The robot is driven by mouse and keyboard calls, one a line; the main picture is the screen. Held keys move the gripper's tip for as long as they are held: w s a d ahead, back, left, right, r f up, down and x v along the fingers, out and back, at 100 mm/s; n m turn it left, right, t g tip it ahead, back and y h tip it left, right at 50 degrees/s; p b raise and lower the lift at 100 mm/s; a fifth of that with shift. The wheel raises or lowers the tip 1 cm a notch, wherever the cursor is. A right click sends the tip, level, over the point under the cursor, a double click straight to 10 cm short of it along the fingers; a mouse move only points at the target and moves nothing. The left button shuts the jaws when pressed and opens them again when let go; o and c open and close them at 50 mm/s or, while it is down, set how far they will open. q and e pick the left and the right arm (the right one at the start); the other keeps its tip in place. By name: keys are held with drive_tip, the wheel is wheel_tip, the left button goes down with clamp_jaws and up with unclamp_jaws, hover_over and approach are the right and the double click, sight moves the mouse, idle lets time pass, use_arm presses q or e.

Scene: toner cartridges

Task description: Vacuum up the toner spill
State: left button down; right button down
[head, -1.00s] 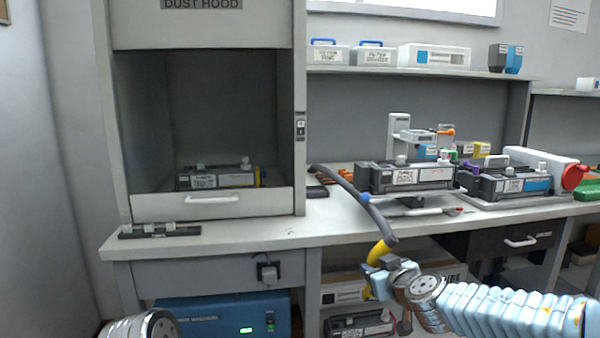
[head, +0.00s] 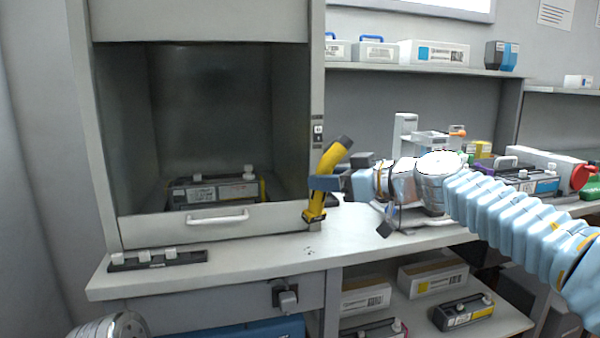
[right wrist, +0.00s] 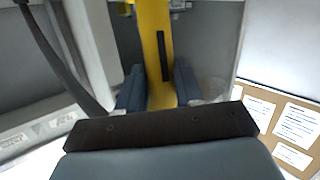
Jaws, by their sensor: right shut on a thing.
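My right gripper (head: 328,183) is shut on the yellow vacuum handle (head: 334,157), which stands nearly upright with its dark lower end just above or at the counter; I cannot tell if it touches. In the right wrist view, the handle (right wrist: 156,50) runs between the two blue fingers (right wrist: 158,88). Small dark specks, seemingly the toner spill (head: 309,251), lie on the counter (head: 250,250) just below and in front of the nozzle. My left gripper is out of view.
The dust hood (head: 314,80) stands left of the handle, with a cartridge (head: 215,190) inside. A dark strip-shaped part (head: 158,259) lies at the counter's front left. Cartridges and equipment stand right, partly behind my right arm. The counter between is mostly clear.

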sight(323, 206)
drive_tip(key=shift+w+a+f, duration=0.1)
drive_tip(key=shift+w+a, duration=0.05)
drive_tip(key=shift+a, duration=0.05)
drive_tip(key=shift+f, duration=0.6)
wheel_tip(323, 206, down, 3)
drive_tip(key=shift+f+b, duration=0.1)
drive_tip(key=shift+b, duration=0.75)
drive_tip(key=shift+f+b, duration=0.7)
drive_tip(key=shift+b, duration=0.15)
drive_tip(key=shift+s+d+f+p, duration=0.1)
drive_tip(key=shift+s+d+p, duration=0.15)
drive_tip(key=shift+p, duration=0.15)
drive_tip(key=shift+a, duration=0.15)
